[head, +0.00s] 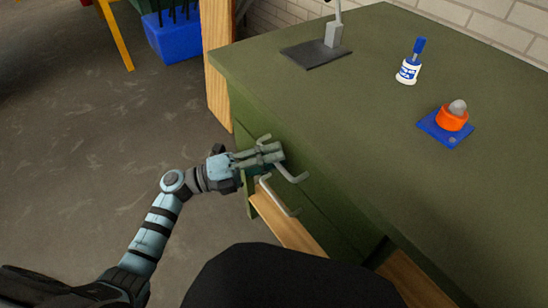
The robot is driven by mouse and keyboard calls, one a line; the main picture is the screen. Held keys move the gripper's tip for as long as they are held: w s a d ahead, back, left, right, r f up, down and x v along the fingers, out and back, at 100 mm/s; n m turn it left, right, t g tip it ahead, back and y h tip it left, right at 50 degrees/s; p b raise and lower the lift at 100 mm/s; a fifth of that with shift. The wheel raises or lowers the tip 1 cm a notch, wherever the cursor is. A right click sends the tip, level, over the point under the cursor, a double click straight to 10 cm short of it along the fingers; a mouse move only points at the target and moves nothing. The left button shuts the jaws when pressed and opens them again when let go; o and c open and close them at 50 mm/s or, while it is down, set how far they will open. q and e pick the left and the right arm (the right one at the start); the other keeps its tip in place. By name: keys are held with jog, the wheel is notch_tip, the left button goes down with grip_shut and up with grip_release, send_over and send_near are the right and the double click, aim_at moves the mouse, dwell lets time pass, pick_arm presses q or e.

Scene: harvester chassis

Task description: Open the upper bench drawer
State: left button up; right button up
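The green bench (365,75) fills the right side of the head view, with its drawer fronts (318,208) facing my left arm. The upper drawer's grey bar handle (293,177) is partly hidden behind my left gripper. A second grey handle (279,200) shows just below it. My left gripper (276,154) is at the upper handle, its fingers close together and overlapping the bar in the picture. I cannot tell whether they are shut on it. The upper drawer shows no clear gap. My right gripper is not in view.
A blue-and-white bottle (407,72), an orange cup-like item (452,118) on a blue plate (441,133), and a lamp base (318,53) stand on the bench. Wooden boards (288,226) show low at the bench front. A blue bin (176,38) stands behind; the grey floor (90,130) at left is clear.

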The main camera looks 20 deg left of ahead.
pick_arm(q)
jog(key=shift+w+d, duration=0.1)
jog(key=shift+d, duration=0.15)
grip_shut()
jog(key=shift+a, duration=0.1)
